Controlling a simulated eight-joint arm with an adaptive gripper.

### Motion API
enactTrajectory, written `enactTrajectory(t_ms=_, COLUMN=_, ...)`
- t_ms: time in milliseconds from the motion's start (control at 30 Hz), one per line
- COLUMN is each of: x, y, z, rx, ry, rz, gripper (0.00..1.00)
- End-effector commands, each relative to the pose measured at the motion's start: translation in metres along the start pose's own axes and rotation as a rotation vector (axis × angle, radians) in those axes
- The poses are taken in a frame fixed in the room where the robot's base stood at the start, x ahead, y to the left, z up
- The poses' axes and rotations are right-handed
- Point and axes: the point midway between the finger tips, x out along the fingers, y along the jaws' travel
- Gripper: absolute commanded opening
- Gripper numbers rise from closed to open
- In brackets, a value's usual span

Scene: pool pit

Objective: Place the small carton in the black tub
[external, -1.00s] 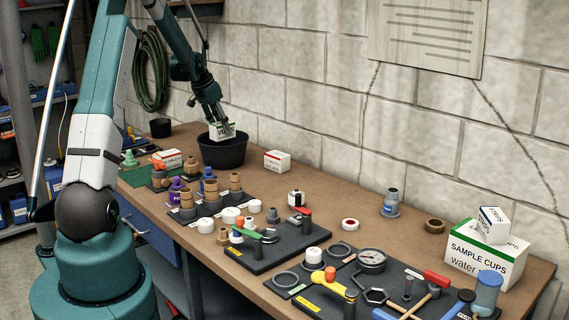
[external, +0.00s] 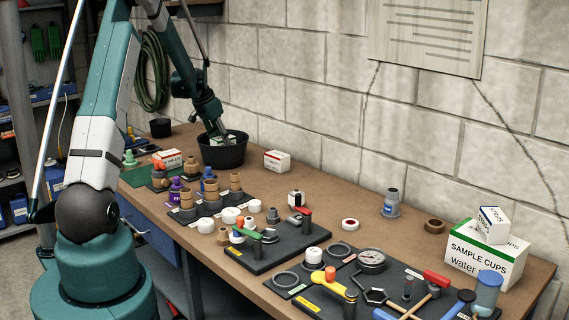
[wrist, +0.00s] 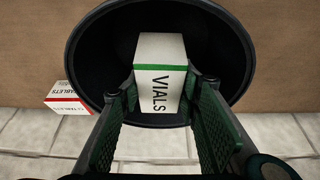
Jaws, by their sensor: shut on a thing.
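The small carton (wrist: 161,75) is white with a green stripe and the word VIALS. In the wrist view it is between the two fingers of my gripper (wrist: 160,98), which is shut on it. The black tub (wrist: 90,60) surrounds the carton in that view. In the external view the black tub (external: 222,156) stands on the bench near the wall. My gripper (external: 218,134) reaches down into its mouth, and only the top of the carton (external: 229,140) shows above the rim. I cannot tell whether the carton touches the tub's floor.
A white and red tablets box (external: 277,161) stands right of the tub, apart from it. Another such box (external: 168,158) is to its left. Bottles and fittings on dark boards (external: 270,250) cover the bench front. The block wall (external: 290,90) is close behind the tub.

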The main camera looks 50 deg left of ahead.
Motion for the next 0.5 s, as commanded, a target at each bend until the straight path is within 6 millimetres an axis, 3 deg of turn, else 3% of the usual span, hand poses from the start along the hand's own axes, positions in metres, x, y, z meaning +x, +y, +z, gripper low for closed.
enactTrajectory(t_ms=500, x=0.034, y=0.0, z=0.014, rx=0.0, ry=0.0, rz=0.0, gripper=0.2)
